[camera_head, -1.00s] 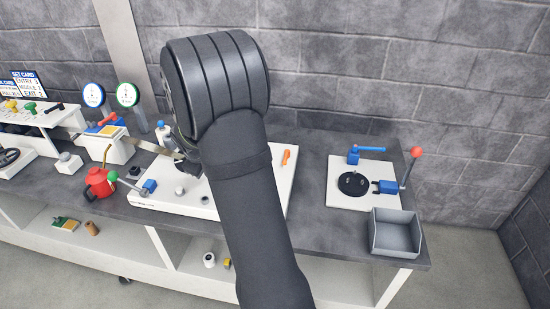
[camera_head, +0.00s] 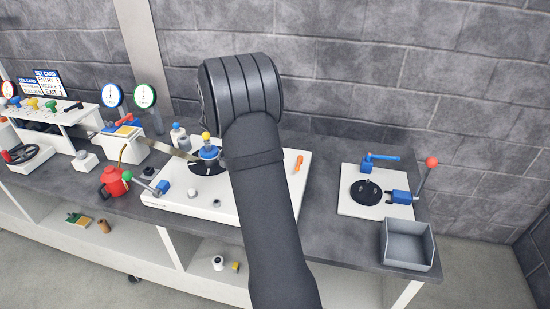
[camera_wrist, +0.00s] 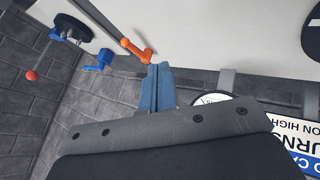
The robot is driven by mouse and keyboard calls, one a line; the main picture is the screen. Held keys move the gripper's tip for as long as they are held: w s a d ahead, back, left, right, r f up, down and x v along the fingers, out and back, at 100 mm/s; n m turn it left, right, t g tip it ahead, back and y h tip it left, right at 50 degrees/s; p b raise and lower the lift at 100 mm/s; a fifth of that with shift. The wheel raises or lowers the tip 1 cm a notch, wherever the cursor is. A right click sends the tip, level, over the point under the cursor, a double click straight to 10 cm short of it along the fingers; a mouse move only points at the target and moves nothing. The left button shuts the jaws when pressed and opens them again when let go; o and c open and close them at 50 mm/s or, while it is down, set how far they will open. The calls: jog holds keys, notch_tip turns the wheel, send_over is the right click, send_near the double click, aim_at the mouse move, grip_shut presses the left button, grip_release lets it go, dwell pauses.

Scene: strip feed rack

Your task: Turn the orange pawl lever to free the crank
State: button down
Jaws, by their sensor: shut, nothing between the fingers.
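The orange pawl lever (camera_head: 299,162) stands on the right part of the white plate (camera_head: 215,208) in the head view. In the head view my arm hides the gripper. A blue hub with a yellow knob (camera_head: 207,147) and a green-knobbed handle (camera_head: 128,177) are on or beside the plate; I cannot tell which is the crank.
To the right stand a white board (camera_head: 350,208) with a red-knobbed lever (camera_head: 431,163) and a grey bin (camera_head: 405,256). Grey bench top is bare between plate and board. A block wall is behind.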

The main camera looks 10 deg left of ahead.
jog(key=x, duration=0.8)
jog(key=shift+w+d+f, duration=0.1)
jog(key=shift+d+f, duration=0.05)
jog(key=shift+f, duration=0.1)
jog(key=d, duration=0.2)
jog(key=shift+w+d+r, duration=0.1)
jog(key=shift+w+d, duration=0.05)
jog(key=shift+d, duration=0.1)
jog(key=shift+d+r, duration=0.15)
jog(key=shift+d, duration=0.7)
